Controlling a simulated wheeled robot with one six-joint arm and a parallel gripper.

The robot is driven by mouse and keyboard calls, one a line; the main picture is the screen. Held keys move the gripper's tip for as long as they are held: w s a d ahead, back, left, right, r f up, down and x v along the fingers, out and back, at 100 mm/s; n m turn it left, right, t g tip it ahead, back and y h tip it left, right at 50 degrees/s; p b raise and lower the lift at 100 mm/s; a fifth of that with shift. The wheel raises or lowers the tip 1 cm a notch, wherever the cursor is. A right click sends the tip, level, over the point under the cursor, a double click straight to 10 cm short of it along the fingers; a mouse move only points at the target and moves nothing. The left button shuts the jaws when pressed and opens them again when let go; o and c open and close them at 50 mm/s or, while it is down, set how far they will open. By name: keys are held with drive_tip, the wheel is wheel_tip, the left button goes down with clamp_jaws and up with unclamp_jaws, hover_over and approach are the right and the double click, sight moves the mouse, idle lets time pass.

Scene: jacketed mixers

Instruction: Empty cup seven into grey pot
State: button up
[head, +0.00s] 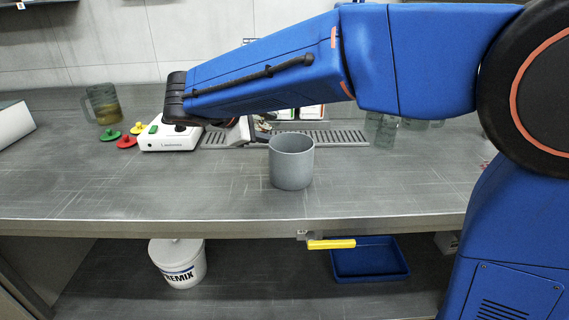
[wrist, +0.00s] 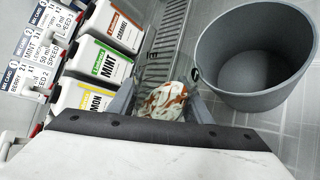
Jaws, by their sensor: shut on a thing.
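The grey pot (head: 291,165) stands upright on the bench, in front of the slotted drain strip. In the wrist view the pot (wrist: 245,85) is at the upper right, and the part of its inside that shows looks empty. My gripper (wrist: 163,105) is shut on a cup (wrist: 163,100) with marbled white and brown contents. The cup is left of the pot and apart from it in that view. I see no number on the cup, and its tilt is unclear. In the head view my arm hides most of the gripper and the cup.
Caramel (wrist: 117,25), mint (wrist: 103,60) and lemon cartons (wrist: 82,98) stand left of the cup. A white button unit (head: 168,137), coloured lids (head: 127,142) and a jug (head: 103,104) are at left. Glasses (head: 380,127) stand at back right. The bench front is clear.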

drive_tip(key=shift+w+a+r+m+t+y, duration=0.1)
drive_tip(key=shift+r+m+t+y, duration=0.15)
drive_tip(key=shift+r+m+t, duration=0.15)
drive_tip(key=shift+w+a+r+m+t+y, duration=0.1)
drive_tip(key=shift+r+m+t+y, duration=0.2)
drive_tip(key=shift+r+m, duration=0.1)
drive_tip(key=shift+r+m+t+y, duration=0.45)
drive_tip(key=shift+r+m+t, duration=0.35)
drive_tip(key=shift+r+m, duration=0.1)
drive_tip(key=shift+r+m+t+y, duration=0.4)
drive_tip(key=shift+r+m+t, duration=0.3)
drive_tip(key=shift+r+m, duration=0.15)
drive_tip(key=shift+s+d+r+m+t, duration=0.2)
drive_tip(key=shift+r+m+t, duration=0.3)
drive_tip(key=shift+m, duration=0.15)
drive_tip(key=shift+s+d+r+m+t, duration=0.2)
drive_tip(key=shift+r+m+t, duration=0.15)
drive_tip(key=shift+m+t, duration=0.2)
drive_tip(key=shift+y, duration=0.3)
